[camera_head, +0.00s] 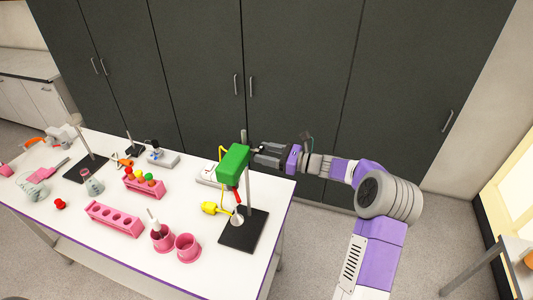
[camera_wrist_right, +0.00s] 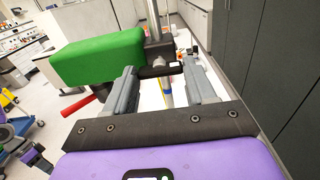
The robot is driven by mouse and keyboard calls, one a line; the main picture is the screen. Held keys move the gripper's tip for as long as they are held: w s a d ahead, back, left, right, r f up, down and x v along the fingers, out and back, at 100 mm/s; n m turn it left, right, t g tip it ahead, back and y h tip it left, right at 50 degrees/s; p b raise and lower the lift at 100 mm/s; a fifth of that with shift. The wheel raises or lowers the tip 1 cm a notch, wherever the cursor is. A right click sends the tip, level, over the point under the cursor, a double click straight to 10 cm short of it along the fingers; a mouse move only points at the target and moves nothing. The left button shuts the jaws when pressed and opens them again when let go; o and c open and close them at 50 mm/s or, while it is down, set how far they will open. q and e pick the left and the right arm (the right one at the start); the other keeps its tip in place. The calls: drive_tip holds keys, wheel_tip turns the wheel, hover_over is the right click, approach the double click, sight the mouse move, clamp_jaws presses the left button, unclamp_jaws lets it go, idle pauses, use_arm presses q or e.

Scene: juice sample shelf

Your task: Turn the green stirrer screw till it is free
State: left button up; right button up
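The green stirrer (camera_head: 234,160) is a box on a metal rod with a black base plate (camera_head: 245,231), at the right end of the table. It also shows in the right wrist view (camera_wrist_right: 97,57). A dark screw handle (camera_wrist_right: 160,69) sits beside the green box, by the rod. My right gripper (camera_head: 254,155) is at the right side of the stirrer. In the right wrist view its two fingers (camera_wrist_right: 160,75) stand wide apart, one on each side of the screw handle, with no clear grip on it. My left gripper is not in view.
A pink beaker (camera_head: 187,247), a pink holder (camera_head: 162,239) and a pink rack (camera_head: 115,219) stand on the table left of the stand. A yellow object (camera_head: 216,209) is by the rod. Dark cabinets (camera_head: 290,70) stand behind. Open floor lies right of the table.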

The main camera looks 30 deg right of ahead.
drive_tip(key=c, duration=0.4)
drive_tip(key=shift+n+b, duration=9.1)
drive_tip(key=shift+b, duration=2.65)
drive_tip(key=shift+c, duration=0.2)
drive_tip(key=o, duration=1)
drive_tip(key=shift+o, duration=0.2)
